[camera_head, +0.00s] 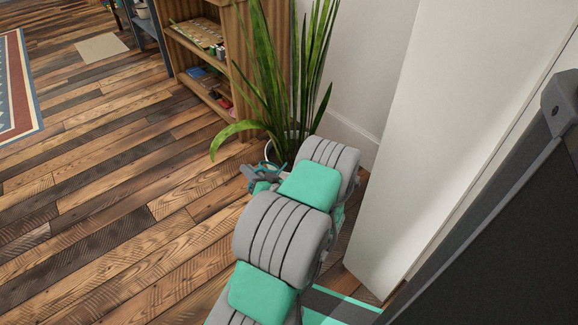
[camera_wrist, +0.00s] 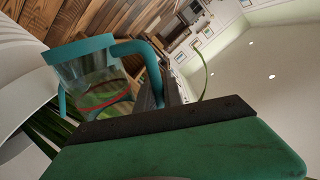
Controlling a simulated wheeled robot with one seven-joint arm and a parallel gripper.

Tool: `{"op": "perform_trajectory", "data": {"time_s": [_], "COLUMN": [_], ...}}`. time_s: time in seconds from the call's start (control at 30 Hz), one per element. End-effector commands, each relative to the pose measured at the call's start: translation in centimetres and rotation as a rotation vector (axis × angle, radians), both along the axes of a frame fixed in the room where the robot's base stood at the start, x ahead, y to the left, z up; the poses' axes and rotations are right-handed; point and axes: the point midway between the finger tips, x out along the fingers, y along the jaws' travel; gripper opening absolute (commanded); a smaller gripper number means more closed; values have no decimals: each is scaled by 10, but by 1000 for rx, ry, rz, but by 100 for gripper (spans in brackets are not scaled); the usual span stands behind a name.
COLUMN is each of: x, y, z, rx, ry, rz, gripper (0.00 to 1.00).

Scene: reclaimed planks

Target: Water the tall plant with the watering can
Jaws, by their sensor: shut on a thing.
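The tall plant (camera_head: 288,75) has long upright green leaves and stands in a white pot (camera_head: 270,152) against the wall, partly hidden by my arm. The watering can is a clear vessel with teal rim and handle. In the wrist view the can (camera_wrist: 92,82) is close in front of my gripper (camera_wrist: 157,85), which is shut on its handle. The can looks strongly tilted relative to the room, beside the white pot (camera_wrist: 18,95). In the head view only bits of teal show at my gripper (camera_head: 262,174), close to the pot. I cannot tell whether water is flowing.
A wooden shelf (camera_head: 205,60) with boxes stands behind the plant to the left. A white wall panel (camera_head: 400,140) rises close to the right of my arm. The plank floor (camera_head: 110,210) on the left is clear, with a patterned rug (camera_head: 18,90) at the far left.

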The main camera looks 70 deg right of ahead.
Motion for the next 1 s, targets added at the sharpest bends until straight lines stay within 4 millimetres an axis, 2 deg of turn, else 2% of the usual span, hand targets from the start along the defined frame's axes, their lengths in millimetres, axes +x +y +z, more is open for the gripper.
{"op": "perform_trajectory", "data": {"time_s": [1.0], "x": [-2], "y": [-7], "z": [11], "rx": [36], "ry": [-12], "rz": [-1], "gripper": [0]}}
